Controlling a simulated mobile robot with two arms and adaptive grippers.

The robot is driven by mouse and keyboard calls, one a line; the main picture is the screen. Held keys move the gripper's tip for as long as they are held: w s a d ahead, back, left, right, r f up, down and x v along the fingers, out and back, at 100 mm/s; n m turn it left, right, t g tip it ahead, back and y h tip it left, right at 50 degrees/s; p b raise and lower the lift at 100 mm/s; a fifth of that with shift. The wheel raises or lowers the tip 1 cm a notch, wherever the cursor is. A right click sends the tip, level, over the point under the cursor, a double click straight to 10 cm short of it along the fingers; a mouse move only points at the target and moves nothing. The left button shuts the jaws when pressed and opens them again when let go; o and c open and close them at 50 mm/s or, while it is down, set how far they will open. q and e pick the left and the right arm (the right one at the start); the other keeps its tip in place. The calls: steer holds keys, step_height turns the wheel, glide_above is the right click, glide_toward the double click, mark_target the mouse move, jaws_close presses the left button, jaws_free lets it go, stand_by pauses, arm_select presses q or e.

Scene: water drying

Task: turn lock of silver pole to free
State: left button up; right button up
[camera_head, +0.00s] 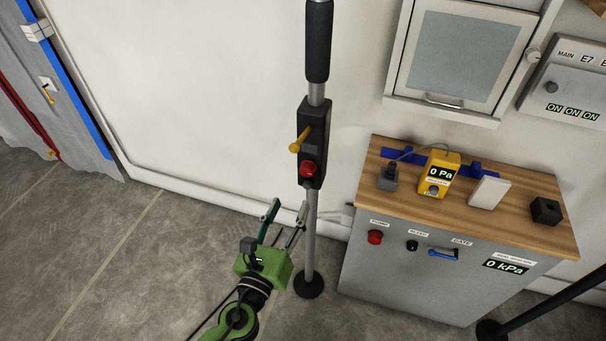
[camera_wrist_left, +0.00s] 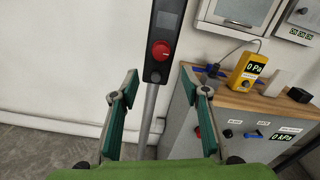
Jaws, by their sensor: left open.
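The silver pole (camera_head: 310,240) stands upright on a round black foot, with a black grip at its top. A black lock box (camera_head: 311,165) is fixed on it, carrying a yellow lever (camera_head: 303,142) and a red knob (camera_head: 308,169). In the left wrist view the red knob (camera_wrist_left: 161,50) shows ahead, above and between the fingers; the yellow lever is out of that view. My left gripper (camera_head: 285,207) is open and empty, below and left of the box. Its fingers also frame the pole in the left wrist view (camera_wrist_left: 162,88). My right gripper is not in view.
A grey cabinet (camera_head: 420,270) with a wooden top stands right of the pole. On it are a yellow meter (camera_head: 438,173), a white block (camera_head: 489,192) and a black block (camera_head: 545,210). A plastic curtain (camera_head: 50,100) hangs at the left. Open floor lies left of the pole.

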mark_target(306, 173)
arm_select(q)
steer(key=x, duration=1.1)
steer(key=shift+d+f+p, duration=0.15)
steer(key=shift+p, duration=0.2)
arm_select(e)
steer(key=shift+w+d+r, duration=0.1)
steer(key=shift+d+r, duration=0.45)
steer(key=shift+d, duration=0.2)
arm_select(q)
steer(key=c, duration=1.1)
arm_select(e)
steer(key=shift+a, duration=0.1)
